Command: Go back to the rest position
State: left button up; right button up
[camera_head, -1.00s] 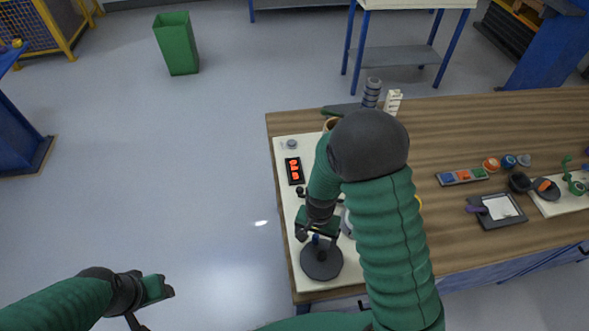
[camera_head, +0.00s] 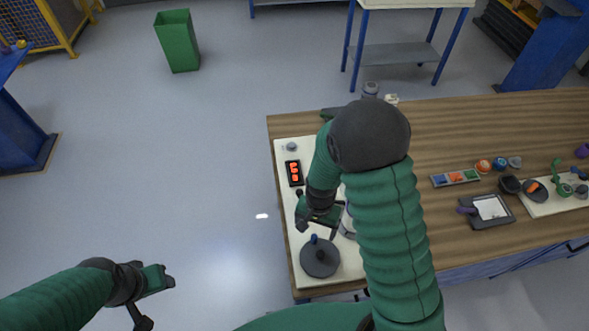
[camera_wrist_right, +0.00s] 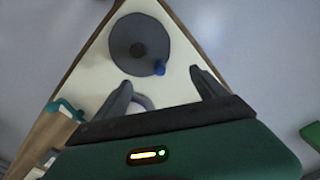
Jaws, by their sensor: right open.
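My right gripper (camera_head: 318,229) is open and empty over the white board (camera_head: 289,221) at the table's left end. My left gripper (camera_head: 160,302) looks open and empty, low over the floor left of the table. My right arm hides part of the board and the table's middle.
The wooden table (camera_head: 450,130) carries a colored-block strip (camera_head: 456,178), a dark tray (camera_head: 487,212), small round parts and a second white board at right. A black device with red digits (camera_head: 294,173) lies near the left edge. A green bin (camera_head: 177,42) stands on open floor.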

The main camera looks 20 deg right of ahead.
jog(key=shift+r, duration=0.2)
jog(key=s+a+r+n+t+b, duration=0.2)
jog(key=s+r+n+b, duration=0.1)
jog(key=r+n, duration=0.5)
jog(key=shift+s+a+r+n+t+b, duration=0.15)
jog(key=shift+s+r+n+t+b, duration=0.15)
jog(key=shift+s+r, duration=0.45)
jog(key=shift+s, duration=0.25)
dwell(1.6)
